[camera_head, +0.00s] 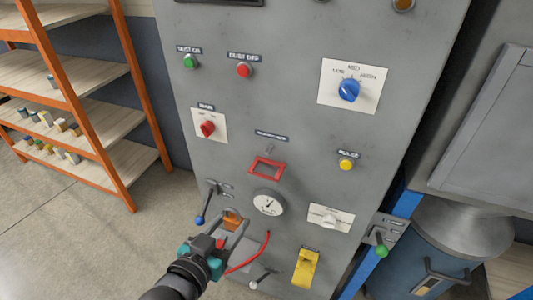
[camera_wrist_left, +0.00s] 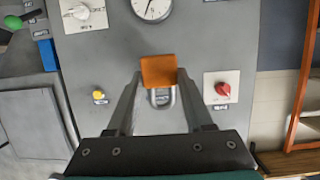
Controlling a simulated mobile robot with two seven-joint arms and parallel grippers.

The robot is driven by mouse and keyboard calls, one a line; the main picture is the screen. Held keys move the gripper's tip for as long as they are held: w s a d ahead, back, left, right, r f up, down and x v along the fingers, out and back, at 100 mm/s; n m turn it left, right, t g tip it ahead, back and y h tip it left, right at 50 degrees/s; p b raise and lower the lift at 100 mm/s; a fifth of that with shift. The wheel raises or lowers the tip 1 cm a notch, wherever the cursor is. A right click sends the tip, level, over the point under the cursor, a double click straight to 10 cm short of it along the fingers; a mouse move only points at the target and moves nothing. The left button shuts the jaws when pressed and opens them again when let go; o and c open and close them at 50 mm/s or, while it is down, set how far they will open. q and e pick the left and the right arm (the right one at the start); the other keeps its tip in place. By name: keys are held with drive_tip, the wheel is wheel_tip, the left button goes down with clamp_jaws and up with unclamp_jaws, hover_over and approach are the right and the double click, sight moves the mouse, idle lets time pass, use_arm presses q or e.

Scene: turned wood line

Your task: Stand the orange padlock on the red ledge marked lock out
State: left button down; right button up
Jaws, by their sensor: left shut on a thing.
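The orange padlock (camera_head: 232,221) is between the fingertips of my left gripper (camera_head: 230,226), in front of the grey panel's lower left part. In the left wrist view the padlock (camera_wrist_left: 158,71) shows its orange body between the two grey fingers, with its grey shackle on the side toward the palm. My left gripper (camera_wrist_left: 159,76) is shut on it. The red ledge (camera_head: 266,168) is a small red-rimmed shelf on the panel above the round gauge, up and right of the padlock in the head view. Its label is too small to read. I cannot make out the ledge in the wrist view. My right gripper is not in view.
Around the ledge are a red rotary switch (camera_head: 207,129), a yellow button (camera_head: 346,164), a gauge (camera_head: 268,203) and a blue-tipped lever (camera_head: 202,216). A yellow part (camera_head: 305,268) sits lower right. A shelf rack (camera_head: 118,150) stands left, a blue drum (camera_head: 430,245) right.

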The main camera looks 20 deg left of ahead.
use_arm(q)
drive_tip(key=s+d+r+p, duration=0.1)
drive_tip(key=s+r+p, duration=0.3)
drive_tip(key=r+p, duration=0.45)
wheel_tip(320, 180, up, 2)
hover_over(267, 169)
drive_tip(key=s, duration=0.3)
drive_tip(key=shift+w, duration=0.2)
drive_tip(key=shift+w+f+b, duration=0.2)
drive_tip(key=shift+f+b, duration=0.15)
drive_tip(key=shift+f, duration=0.85)
wheel_tip(267, 169, down, 4)
drive_tip(key=shift+r+b, duration=0.25)
drive_tip(key=shift+b, duration=0.05)
drive_tip(key=shift+w+f, duration=0.15)
drive_tip(key=shift+f, duration=0.4)
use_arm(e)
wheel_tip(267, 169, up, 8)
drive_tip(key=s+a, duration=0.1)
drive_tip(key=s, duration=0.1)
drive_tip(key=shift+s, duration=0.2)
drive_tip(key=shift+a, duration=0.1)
